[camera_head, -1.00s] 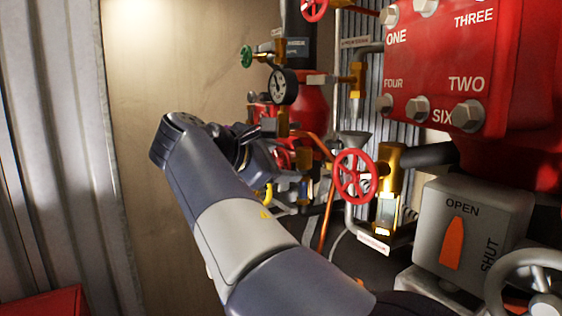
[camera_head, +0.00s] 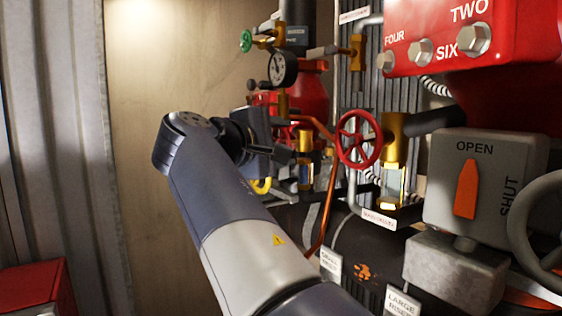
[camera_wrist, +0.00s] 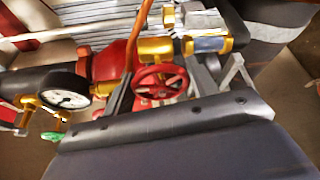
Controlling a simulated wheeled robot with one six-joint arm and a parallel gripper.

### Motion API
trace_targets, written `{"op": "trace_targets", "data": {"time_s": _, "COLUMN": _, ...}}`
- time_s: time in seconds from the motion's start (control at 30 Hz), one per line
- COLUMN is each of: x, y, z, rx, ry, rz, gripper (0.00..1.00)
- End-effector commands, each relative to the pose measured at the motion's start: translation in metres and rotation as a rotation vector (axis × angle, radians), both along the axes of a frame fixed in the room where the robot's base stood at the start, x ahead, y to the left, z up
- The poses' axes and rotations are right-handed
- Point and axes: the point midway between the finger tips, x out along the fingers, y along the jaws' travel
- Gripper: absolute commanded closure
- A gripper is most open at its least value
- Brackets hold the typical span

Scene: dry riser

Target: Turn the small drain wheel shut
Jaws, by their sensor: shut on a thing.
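The small red drain wheel (camera_wrist: 160,82) shows in the wrist view, on a brass valve with a short sight glass (camera_wrist: 208,44). The wheel lies between the dark fingers of my gripper (camera_wrist: 162,90), which is shut on it. In the head view my gripper (camera_head: 284,153) reaches in beside the pipework, and its body hides most or all of this wheel. A sight glass (camera_head: 305,173) shows just past the fingers. A larger red wheel (camera_head: 358,139) on another brass valve stands to the right, apart from my gripper.
A pressure gauge (camera_head: 283,69) and a green wheel (camera_head: 246,41) sit above my gripper. A copper pipe (camera_head: 329,200) runs close to its right. A grey OPEN/SHUT box (camera_head: 487,180) and red bolted housing (camera_head: 440,35) fill the right. The plain wall at left is clear.

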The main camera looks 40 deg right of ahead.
Motion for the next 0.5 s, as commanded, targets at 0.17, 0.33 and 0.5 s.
{"op": "trace_targets", "data": {"time_s": 0.17, "x": -0.0003, "y": 0.0, "z": -0.0089, "rx": -0.008, "ry": -0.163, "rz": -0.001, "gripper": 0.67}}
{"op": "trace_targets", "data": {"time_s": 0.33, "x": 0.0002, "y": 0.0, "z": -0.0087, "rx": -0.017, "ry": -0.302, "rz": -0.001, "gripper": 0.67}}
{"op": "trace_targets", "data": {"time_s": 0.5, "x": 0.0002, "y": -0.0001, "z": -0.008, "rx": -0.023, "ry": -0.412, "rz": -0.002, "gripper": 0.67}}
